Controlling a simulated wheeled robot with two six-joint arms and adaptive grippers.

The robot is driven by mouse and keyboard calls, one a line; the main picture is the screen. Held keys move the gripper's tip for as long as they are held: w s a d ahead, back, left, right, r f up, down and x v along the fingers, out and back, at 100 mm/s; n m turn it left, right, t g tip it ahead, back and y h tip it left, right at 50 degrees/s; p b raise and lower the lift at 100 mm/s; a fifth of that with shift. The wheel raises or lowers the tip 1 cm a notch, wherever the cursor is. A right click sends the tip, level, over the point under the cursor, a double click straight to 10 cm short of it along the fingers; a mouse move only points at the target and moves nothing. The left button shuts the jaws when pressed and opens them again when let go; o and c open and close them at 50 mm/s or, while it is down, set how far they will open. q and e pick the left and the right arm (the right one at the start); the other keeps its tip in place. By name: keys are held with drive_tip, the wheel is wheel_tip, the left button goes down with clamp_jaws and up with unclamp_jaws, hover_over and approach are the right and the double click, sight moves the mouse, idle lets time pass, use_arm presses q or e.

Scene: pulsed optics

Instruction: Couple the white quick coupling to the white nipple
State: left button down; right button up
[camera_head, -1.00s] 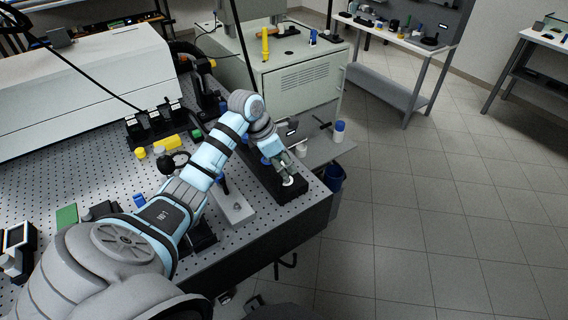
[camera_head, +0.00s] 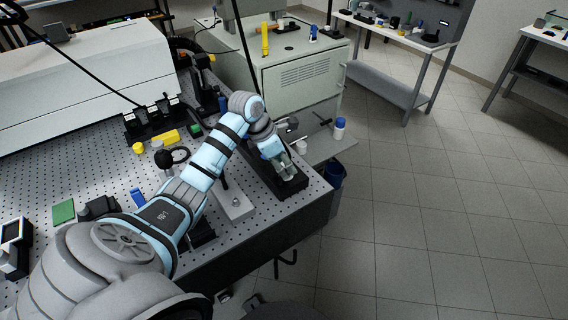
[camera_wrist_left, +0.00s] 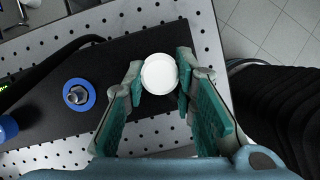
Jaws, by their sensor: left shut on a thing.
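My left gripper (camera_head: 287,173) is over the near end of a long black block (camera_head: 262,180) at the table's right corner. In the left wrist view its green-padded fingers (camera_wrist_left: 159,78) are shut on a round white piece, which I take for the white quick coupling (camera_wrist_left: 160,73), seen end-on. The white nipple is not visible; the coupling and fingers cover that part of the block. A metal nipple with a blue ring (camera_wrist_left: 78,95) stands on the block to the left, apart from the coupling. My right gripper is not in view.
A blue piece (camera_wrist_left: 7,128) shows at the left edge of the wrist view. A light plate (camera_head: 236,204) lies beside the block on the perforated table (camera_head: 100,170). Beyond the table edge are a side shelf with a blue-capped white bottle (camera_head: 339,128) and a blue bin (camera_head: 334,176).

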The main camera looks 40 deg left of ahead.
use_arm(q)
drive_tip(key=shift+s+f, duration=0.1)
drive_tip(key=shift+f, duration=0.2)
drive_tip(key=c, duration=1.6)
unclamp_jaws()
drive_tip(key=o, duration=0.4)
drive_tip(key=shift+c, duration=0.2)
drive_tip(key=w+p+v, duration=0.1)
drive_tip(key=p+v, duration=0.2)
drive_tip(key=v, duration=1.2)
drive_tip(key=shift+w+d+r+p, duration=0.2)
drive_tip(key=shift+d+r+p, duration=0.15)
drive_tip(key=shift+r, duration=0.3)
